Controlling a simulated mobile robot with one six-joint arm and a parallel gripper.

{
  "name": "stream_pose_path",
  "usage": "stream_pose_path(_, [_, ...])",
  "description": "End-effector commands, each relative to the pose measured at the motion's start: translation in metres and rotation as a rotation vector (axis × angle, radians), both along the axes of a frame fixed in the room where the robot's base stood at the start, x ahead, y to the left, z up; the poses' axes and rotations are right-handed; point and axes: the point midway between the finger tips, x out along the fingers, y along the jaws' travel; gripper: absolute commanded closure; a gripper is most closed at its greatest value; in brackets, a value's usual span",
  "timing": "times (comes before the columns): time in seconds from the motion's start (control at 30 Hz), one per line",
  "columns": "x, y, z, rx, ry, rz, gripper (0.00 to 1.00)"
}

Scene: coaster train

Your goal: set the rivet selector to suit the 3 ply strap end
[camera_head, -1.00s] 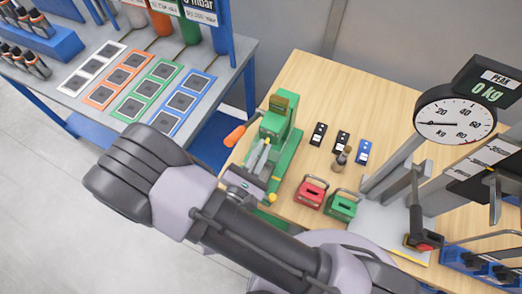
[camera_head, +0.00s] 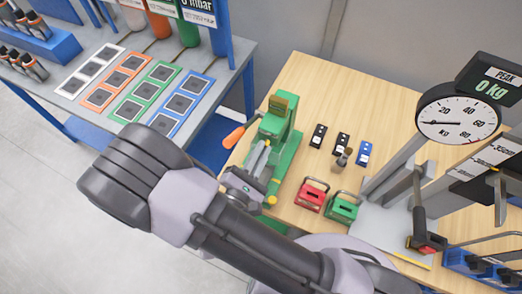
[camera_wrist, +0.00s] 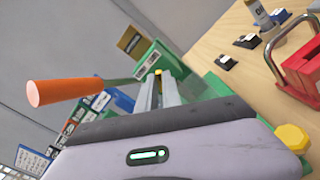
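The green riveting machine (camera_head: 278,135) stands upright at the left edge of the wooden table, with an orange handle (camera_head: 234,137) sticking out to the left. It also shows behind my fingers in the wrist view (camera_wrist: 165,58). My gripper (camera_head: 265,147) points at the machine's near face. In the wrist view its two grey fingers (camera_wrist: 158,76) lie close together, with a small yellow part between or just behind their tips. Whether they grip it is unclear. A yellow knob (camera_wrist: 293,138) shows at lower right. I cannot read any selector marking or identify the 3 ply strap end.
Two black blocks (camera_head: 318,135) and a blue one (camera_head: 364,153) lie right of the machine. A red block (camera_head: 311,196) and a green block (camera_head: 342,208) with handles stand nearer. A dial scale (camera_head: 458,118) stands at right. A bench with coloured frames (camera_head: 140,85) is at left.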

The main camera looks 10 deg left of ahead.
Motion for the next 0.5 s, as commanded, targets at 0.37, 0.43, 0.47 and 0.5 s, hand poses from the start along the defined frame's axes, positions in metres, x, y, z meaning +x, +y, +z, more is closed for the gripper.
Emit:
stream_pose_path(0.37, [0.0,0.0001,-0.0001,0.0,0.0,0.0,0.69])
stream_pose_path(0.43, [0.0,0.0001,-0.0001,0.0,0.0,0.0,0.69])
stream_pose_path(0.47, [0.0,0.0001,-0.0001,0.0,0.0,0.0,0.69])
stream_pose_path(0.5, [-0.0001,0.0001,-0.0001,0.0,0.0,0.0,0.69])
